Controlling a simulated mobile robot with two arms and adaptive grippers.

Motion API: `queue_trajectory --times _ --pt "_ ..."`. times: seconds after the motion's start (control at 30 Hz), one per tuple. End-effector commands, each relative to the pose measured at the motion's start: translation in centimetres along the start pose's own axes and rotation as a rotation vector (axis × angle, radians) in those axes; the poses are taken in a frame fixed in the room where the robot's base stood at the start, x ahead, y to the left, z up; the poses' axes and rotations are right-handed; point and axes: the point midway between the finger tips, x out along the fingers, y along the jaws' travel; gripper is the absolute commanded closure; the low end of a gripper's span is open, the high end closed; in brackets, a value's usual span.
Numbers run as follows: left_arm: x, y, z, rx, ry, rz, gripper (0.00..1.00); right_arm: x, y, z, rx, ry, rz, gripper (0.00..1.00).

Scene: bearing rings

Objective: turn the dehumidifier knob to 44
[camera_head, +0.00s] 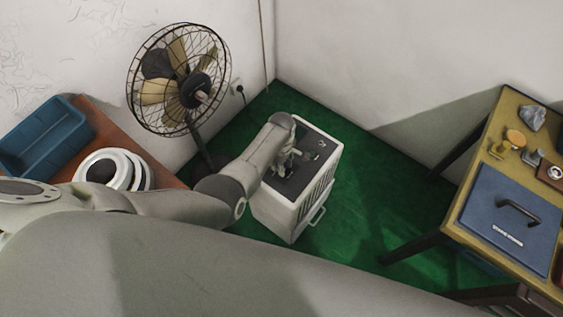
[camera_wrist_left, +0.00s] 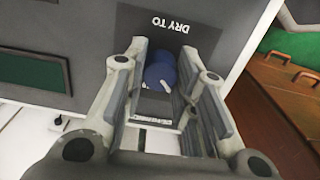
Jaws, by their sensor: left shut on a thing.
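The dehumidifier (camera_head: 290,207) is a white box with a dark top panel, standing on the green floor in the corner. My left arm reaches over it, and my left gripper (camera_head: 288,160) is down at the top panel. In the left wrist view the blue knob (camera_wrist_left: 160,72) sits under the upside-down words "DRY TO", with a white mark on its lower right. My left gripper (camera_wrist_left: 160,85) is shut on the knob, one finger on each side. The setting the mark points to cannot be read. My right gripper is not in view.
A fan (camera_head: 180,80) stands behind the dehumidifier to the left. A blue tray (camera_head: 45,140) and white rings (camera_head: 112,170) are on a brown table at left. Green floor is clear between.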

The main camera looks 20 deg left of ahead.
Motion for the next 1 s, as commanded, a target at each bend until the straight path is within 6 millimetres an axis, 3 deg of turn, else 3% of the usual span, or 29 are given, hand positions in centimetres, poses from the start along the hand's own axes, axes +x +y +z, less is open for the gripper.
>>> queue_trajectory --times 1.0 --pt "-0.1 0.0 -0.1 0.966 0.001 -0.001 0.98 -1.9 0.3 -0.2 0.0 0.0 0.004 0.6"
